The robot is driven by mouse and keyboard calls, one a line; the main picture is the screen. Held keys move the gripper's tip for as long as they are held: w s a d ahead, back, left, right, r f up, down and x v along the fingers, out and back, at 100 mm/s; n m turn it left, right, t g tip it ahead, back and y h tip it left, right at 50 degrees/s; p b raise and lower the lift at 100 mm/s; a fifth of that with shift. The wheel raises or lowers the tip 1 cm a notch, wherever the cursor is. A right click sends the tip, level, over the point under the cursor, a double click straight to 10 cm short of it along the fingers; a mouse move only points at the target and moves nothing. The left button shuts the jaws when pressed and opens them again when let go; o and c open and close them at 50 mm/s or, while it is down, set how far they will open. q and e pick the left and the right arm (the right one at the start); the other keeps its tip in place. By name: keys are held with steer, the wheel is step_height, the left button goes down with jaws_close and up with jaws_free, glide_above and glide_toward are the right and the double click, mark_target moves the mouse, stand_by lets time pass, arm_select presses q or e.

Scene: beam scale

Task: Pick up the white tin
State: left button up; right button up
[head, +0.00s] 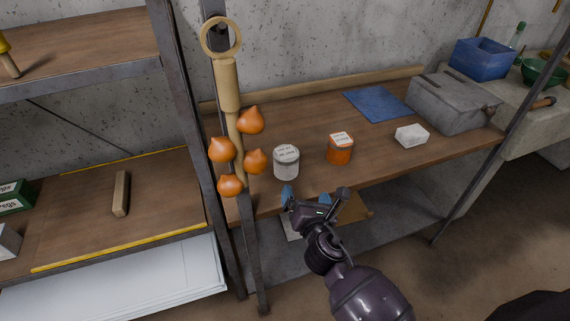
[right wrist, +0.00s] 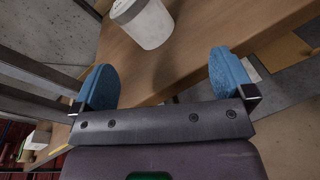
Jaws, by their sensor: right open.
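The white tin (head: 286,163) stands upright on the wooden workbench, near its front left edge, with a printed label on its lid. It also shows at the top of the right wrist view (right wrist: 146,22), partly cut off by the frame. My right gripper (head: 306,197) is open and empty, just in front of the bench edge and close below the tin in the head view. Its two blue fingertips (right wrist: 160,82) stand wide apart in the right wrist view, with the tin ahead and not between them. My left gripper is not in view.
An orange tin (head: 340,149) stands to the right of the white one. Onions (head: 251,121) hang on the post at left. A white block (head: 411,135), grey metal box (head: 448,104) and blue mat (head: 377,104) lie farther right. The bench (head: 385,166) has bare wood between them.

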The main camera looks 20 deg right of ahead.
mark_target(286, 155)
steer(key=w+n, duration=0.1)
steer(key=w+a+r+n, duration=0.1)
steer(key=n, duration=0.1)
steer(key=w+r+n+t, duration=0.1)
steer(key=shift+a+b, duration=0.3)
steer(key=shift+a, duration=0.1)
steer(key=shift+w+r+n, duration=0.2)
steer(key=shift+w+n, duration=0.15)
steer(key=shift+n, duration=0.05)
steer(key=w, duration=0.4)
steer(key=shift+w+d+b, duration=0.15)
steer(key=shift+d+b, duration=0.1)
steer(key=shift+b, duration=0.05)
steer(key=shift+w, duration=0.45)
steer(key=w, duration=0.3)
steer(key=w+b, duration=0.1)
steer(key=shift+w+d+f, duration=0.25)
steer(key=shift+w+d, duration=0.05)
steer(key=shift+d, duration=0.05)
steer(key=shift+w+r, duration=0.1)
steer(key=shift+w, duration=0.15)
